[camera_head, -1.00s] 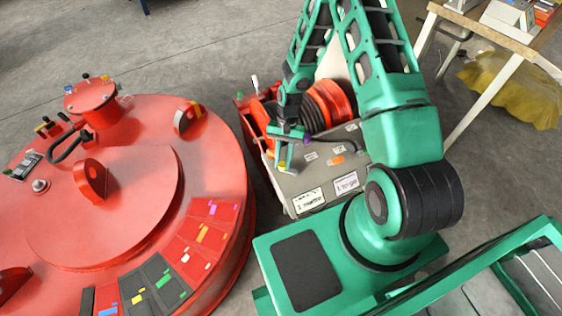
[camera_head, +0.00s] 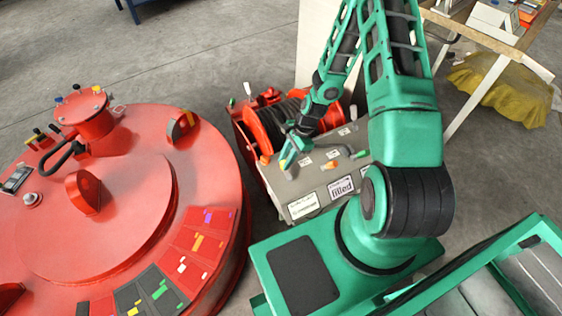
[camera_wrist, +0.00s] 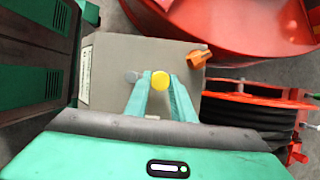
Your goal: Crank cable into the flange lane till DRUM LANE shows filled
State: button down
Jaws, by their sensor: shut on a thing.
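The winch has a red-flanged drum (camera_head: 265,133) wound with black cable, beside a grey box (camera_head: 285,190). The drum also shows in the wrist view (camera_wrist: 250,112). A white plate (camera_head: 341,187) on the box front has small upper text, too small to read surely, and the large word "filled". My gripper (camera_head: 289,154) is at the box's top near the drum. In the wrist view my gripper (camera_wrist: 161,92) is shut on a yellow knob (camera_wrist: 160,79), seen end-on between the fingers. The crank arm under it is mostly hidden.
An orange knob (camera_wrist: 199,57) stands on the box apart from my fingers. A second white plate (camera_head: 304,206) is left of the "filled" one. The big red magnet (camera_head: 215,130) stands close on the left. A table (camera_head: 480,32) is at the back right.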

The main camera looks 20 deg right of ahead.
jog(key=d+m+t, duration=0.1)
jog(key=m, duration=0.1)
jog(key=d+m, duration=0.1)
jog(key=m, duration=0.1)
jog(key=shift+s+t, duration=0.2)
jog(key=shift+t, duration=0.2)
jog(key=shift+s+d+m+t+h, duration=0.2)
jog(key=shift+m+t, duration=0.1)
jog(key=shift+m, duration=0.5)
jog(key=shift+s+d+m+t+h, duration=0.2)
jog(key=shift+m+t, duration=0.1)
jog(key=shift+m, duration=0.5)
jog(key=c, duration=1.5)
grip_release()
jog(key=shift+c, duration=0.2)
jog(key=shift+s+d+r, duration=0.1)
jog(key=shift+r, duration=0.05)
jog(key=v, duration=1)
jog(key=shift+r, duration=0.25)
